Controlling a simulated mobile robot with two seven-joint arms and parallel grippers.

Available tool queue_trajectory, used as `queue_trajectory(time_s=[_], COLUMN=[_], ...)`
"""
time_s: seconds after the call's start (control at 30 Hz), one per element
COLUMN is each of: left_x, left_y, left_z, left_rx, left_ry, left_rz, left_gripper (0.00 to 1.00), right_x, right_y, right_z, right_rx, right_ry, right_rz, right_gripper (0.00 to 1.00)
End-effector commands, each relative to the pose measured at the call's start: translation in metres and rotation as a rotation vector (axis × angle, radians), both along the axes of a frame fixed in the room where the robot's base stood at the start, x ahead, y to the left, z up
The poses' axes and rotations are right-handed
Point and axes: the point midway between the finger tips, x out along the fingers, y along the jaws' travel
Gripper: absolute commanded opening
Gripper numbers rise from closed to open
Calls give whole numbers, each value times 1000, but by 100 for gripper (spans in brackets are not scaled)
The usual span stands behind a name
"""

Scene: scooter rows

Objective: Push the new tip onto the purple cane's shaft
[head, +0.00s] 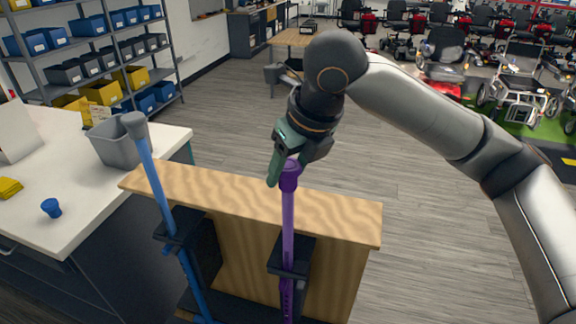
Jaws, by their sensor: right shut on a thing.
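The purple cane (288,230) stands upside down and upright in a dark clamp at the wooden stand. A purple tip (289,179) sits at the top end of its shaft, in line with it; I cannot tell how far it is over the shaft. My right gripper (284,168) comes from above and is shut on the purple tip, with its green fingers partly hiding it. My left gripper is not in view.
A blue cane (157,184) with a grey tip (135,124) leans slightly in the clamp to the left. A blue tip (51,207), a grey bin (112,146) and a yellow item (9,188) are on the white table (95,205). Shelves and scooters stand behind.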

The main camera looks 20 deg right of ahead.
Motion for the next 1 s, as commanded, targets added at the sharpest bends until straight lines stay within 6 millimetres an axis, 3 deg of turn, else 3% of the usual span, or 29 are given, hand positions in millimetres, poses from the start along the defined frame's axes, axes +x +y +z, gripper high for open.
queue_trajectory(time_s=[0.03,0.33,0.5,0.6,1.0], left_x=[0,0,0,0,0], left_y=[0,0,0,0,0], left_z=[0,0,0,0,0], left_rx=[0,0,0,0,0], left_ry=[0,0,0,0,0], left_rz=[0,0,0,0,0], left_gripper=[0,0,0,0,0], right_x=[0,0,0,0,0], right_y=[0,0,0,0,1], right_z=[-1,-1,-1,-1,7], right_rx=[-1,-1,-1,-1,0], right_ry=[2,2,2,2,1], right_rz=[0,0,0,0,1], right_gripper=[57,90,90,100,100])
